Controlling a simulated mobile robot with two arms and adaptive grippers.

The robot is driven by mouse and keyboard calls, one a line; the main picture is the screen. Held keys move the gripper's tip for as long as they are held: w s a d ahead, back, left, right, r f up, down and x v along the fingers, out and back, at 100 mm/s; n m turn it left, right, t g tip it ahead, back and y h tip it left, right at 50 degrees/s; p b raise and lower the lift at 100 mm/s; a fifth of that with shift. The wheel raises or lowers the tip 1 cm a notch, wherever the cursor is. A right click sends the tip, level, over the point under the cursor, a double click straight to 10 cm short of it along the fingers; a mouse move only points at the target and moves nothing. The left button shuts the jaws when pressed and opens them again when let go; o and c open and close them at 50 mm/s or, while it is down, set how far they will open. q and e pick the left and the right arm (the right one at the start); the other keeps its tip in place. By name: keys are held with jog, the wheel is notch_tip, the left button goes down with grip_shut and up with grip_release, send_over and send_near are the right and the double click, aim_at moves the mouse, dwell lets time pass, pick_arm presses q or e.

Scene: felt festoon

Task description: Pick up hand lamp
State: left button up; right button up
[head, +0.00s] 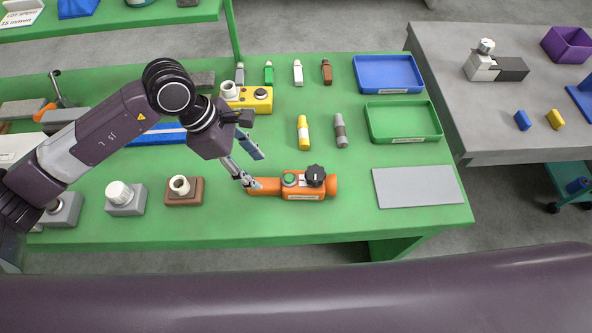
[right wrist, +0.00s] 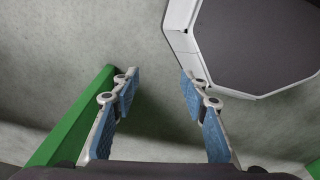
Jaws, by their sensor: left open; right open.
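The hand lamp (head: 302,189) appears to be the orange tool lying on the green table in the head view. It has a narrow handle end on the left, and a green button and a black knob on top. My left gripper (head: 254,169) is open over the lamp's left end. One finger shows at the handle end, the other a little above it in the picture. I cannot tell whether the near finger touches it. My right gripper (right wrist: 160,86) is open and empty in the right wrist view, over grey floor.
A grey plate (head: 418,187), a green tray (head: 403,121) and a blue tray (head: 388,74) are on the right of the green table. Yellow (head: 303,132) and grey (head: 341,131) cylinders lie behind the lamp. A brown block (head: 184,198) with a white ring stands left.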

aim_at(271, 183)
pick_arm(q)
jog(key=d+f+p, duration=0.1)
jog(key=s+d+f+p, duration=0.1)
jog(key=f, duration=0.1)
jog(key=shift+s+d+p, duration=0.15)
jog(key=shift+p, duration=0.15)
jog(key=x, duration=0.2)
jog(key=shift+d+f+p, duration=0.1)
jog(key=shift+f+p, duration=0.15)
jog(key=shift+p, duration=0.05)
jog(key=shift+d+f, duration=0.1)
jog(key=shift+f, duration=0.2)
grip_shut()
pick_arm(e)
jog(key=s+r, duration=0.1)
jog(key=s, duration=0.1)
jog(key=s+r, duration=0.2)
jog(key=shift+r, duration=0.1)
